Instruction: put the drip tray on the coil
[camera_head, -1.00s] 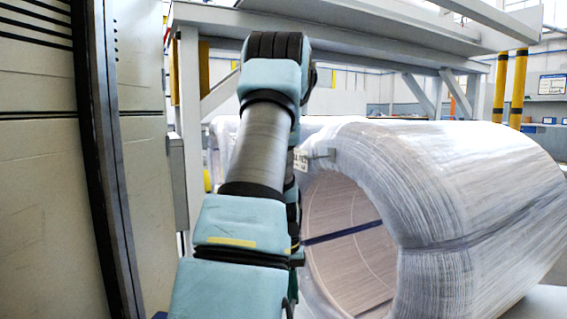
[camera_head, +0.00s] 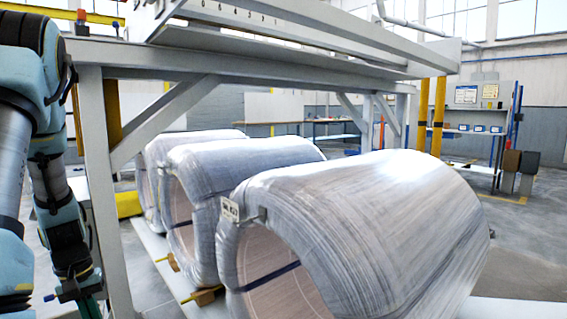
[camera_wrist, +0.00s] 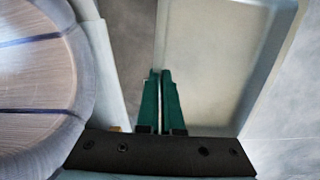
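The nearest coil (camera_head: 370,220), wrapped in clear film, lies on its side in the head view, its open bore facing the lower left. Two more wrapped coils (camera_head: 235,160) lie behind it. A coil's round end (camera_wrist: 45,100) fills the left of the wrist view. The drip tray (camera_wrist: 215,70), pale and shallow with a raised rim, is at the upper right there. My gripper's green fingers (camera_wrist: 160,100) are close together at the tray's left edge and appear shut on it. In the head view my gripper (camera_head: 90,308) is low at the left, partly cut off; the tray is hidden there.
A grey steel frame (camera_head: 250,65) stands over the coils, with a post (camera_head: 100,180) between my arm and the coils. Wooden blocks (camera_head: 203,297) sit under the coils. Yellow posts (camera_head: 430,115) and a workbench stand behind. Floor at the right is open.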

